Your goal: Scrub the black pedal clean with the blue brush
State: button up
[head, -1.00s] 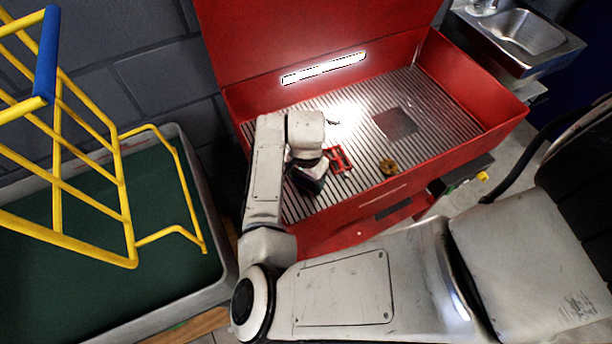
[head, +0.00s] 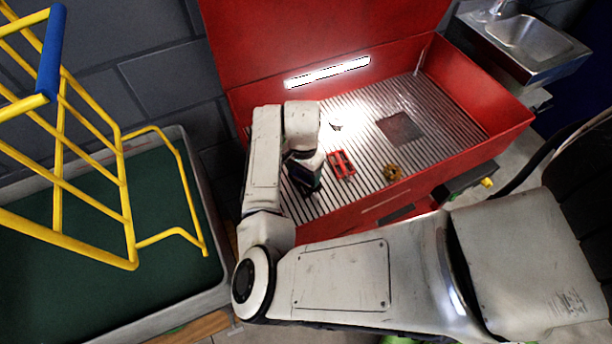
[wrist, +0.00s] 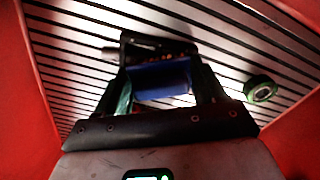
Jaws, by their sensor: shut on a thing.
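My gripper (wrist: 160,95) is shut on the blue brush (wrist: 162,80), whose blue body shows between the two fingers in the wrist view. A dark, pedal-like piece with a silver stub, apparently the black pedal (wrist: 135,47), lies on the ribbed floor just beyond the brush. The brush overlaps it in the picture, and I cannot tell whether they touch. In the head view my gripper (head: 306,180) is low over the left front of the red wash basin (head: 370,205). My arm hides the brush and most of what lies beneath it there.
A red pedal-shaped frame (head: 341,164) lies just right of my gripper. A brass-coloured part (head: 392,172) lies farther right, and a small dark piece (head: 335,125) behind. The basin's right side is mostly clear.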

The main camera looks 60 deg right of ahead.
aim_at(309, 185)
jog(key=shift+w+d, duration=0.1)
jog(key=shift+w, duration=0.05)
jog(key=shift+s+a+p, duration=0.6)
jog(key=shift+s+p, duration=0.2)
jog(key=shift+s, duration=0.1)
jog(key=shift+s+a+p, duration=0.5)
jog(key=shift+s, duration=0.3)
jog(key=shift+w, duration=0.1)
dwell(0.6)
jog(key=shift+w+d, duration=0.55)
jog(key=shift+w, duration=0.25)
jog(key=shift+w+d, duration=0.55)
jog(key=shift+w, duration=0.25)
